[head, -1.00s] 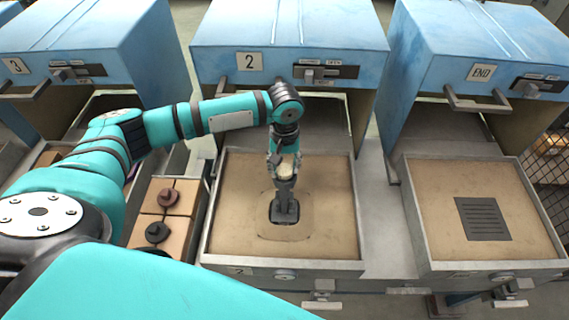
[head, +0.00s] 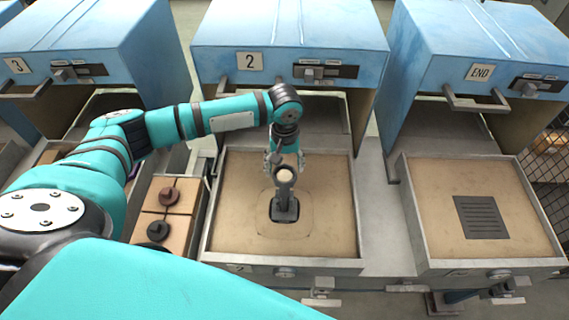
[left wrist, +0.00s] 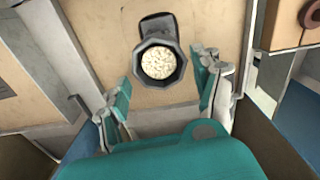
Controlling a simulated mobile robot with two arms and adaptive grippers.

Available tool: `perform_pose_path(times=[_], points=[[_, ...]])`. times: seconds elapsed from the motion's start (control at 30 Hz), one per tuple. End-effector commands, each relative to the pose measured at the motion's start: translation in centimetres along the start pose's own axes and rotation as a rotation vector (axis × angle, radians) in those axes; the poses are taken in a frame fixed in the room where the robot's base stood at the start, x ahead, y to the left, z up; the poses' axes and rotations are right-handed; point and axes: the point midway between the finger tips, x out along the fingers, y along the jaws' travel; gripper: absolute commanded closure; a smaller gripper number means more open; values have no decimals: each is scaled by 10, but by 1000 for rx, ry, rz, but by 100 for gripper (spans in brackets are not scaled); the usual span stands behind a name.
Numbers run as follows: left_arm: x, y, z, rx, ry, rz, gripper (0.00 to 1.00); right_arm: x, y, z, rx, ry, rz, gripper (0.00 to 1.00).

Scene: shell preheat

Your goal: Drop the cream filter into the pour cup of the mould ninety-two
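The cream filter (head: 285,175) is a round pale disc lying in the mouth of the dark grey pour cup (head: 286,189). In the left wrist view the filter (left wrist: 158,62) sits inside the faceted rim of the cup (left wrist: 161,84), with the rim all around it. The cup stands on the sand mould (head: 240,205) in the tray under the hood marked 2; I cannot read a ninety-two. My left gripper (head: 285,164) is open and empty, its fingers apart on either side, just behind and above the cup. My right gripper is not in view.
A sand tray (head: 415,220) with a dark slotted plate (head: 482,218) stands right, under the END hood. Tan blocks with dark round pieces (head: 169,198) lie left of the mould. The blue hood marked 2 (head: 285,40) overhangs behind my gripper.

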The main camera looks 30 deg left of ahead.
Motion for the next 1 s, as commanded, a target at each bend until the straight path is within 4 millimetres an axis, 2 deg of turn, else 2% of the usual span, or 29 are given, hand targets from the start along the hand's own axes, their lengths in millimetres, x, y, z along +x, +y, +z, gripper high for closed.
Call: perform_pose_path(times=[0.23,0.37,0.8,1.0], points=[[-1,0,0,0,0,0,33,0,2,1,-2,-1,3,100],[-11,1,-1,-1,2,3,33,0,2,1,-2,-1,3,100],[-97,0,0,0,2,2,33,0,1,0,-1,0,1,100],[-117,0,0,0,0,1,33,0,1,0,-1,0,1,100]])
